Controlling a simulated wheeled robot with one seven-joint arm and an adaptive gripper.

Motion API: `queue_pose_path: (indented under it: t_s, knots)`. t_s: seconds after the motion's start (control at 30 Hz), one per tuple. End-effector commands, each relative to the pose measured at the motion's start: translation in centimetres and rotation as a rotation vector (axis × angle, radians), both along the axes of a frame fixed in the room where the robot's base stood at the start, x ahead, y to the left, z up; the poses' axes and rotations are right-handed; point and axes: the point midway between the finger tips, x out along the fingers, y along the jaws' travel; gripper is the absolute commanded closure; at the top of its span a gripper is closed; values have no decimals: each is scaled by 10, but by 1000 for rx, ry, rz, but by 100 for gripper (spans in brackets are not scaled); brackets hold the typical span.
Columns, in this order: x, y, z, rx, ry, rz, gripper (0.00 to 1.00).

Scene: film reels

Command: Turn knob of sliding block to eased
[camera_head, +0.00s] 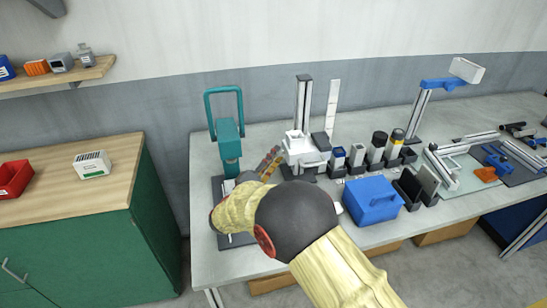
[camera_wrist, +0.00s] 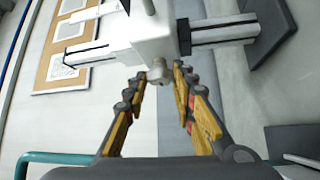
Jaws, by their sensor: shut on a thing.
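The white sliding block (camera_head: 301,157) sits low on an upright grey rail (camera_head: 303,98) on the workbench. In the wrist view the block (camera_wrist: 153,38) fills the upper middle, with a small grey knob (camera_wrist: 155,71) on its near face. My gripper (camera_wrist: 160,72) has its yellow-and-grey fingers closed in on either side of this knob. In the head view my gripper (camera_head: 276,155) reaches the block's left side; the knob is not clear there. I cannot read any mark of the knob's setting.
A teal press (camera_head: 228,130) stands close to the left of my gripper. Small dark holders with bottles (camera_head: 377,146) and a blue box (camera_head: 372,200) stand to the right. A pale upright strip (camera_head: 332,105) stands behind the block.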

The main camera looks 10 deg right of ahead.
Motion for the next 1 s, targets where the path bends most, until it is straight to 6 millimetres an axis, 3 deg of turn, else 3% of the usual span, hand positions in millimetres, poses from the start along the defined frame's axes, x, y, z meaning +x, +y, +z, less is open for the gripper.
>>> queue_pose_path:
  t_s: [0.2, 0.53, 1.0]
  knots:
    - [0, 0, -1, 0, 1, 0, 99]
    - [0, 0, 3, 0, 60, 1, 99]
    - [0, 0, 11, 1, 417, 1, 99]
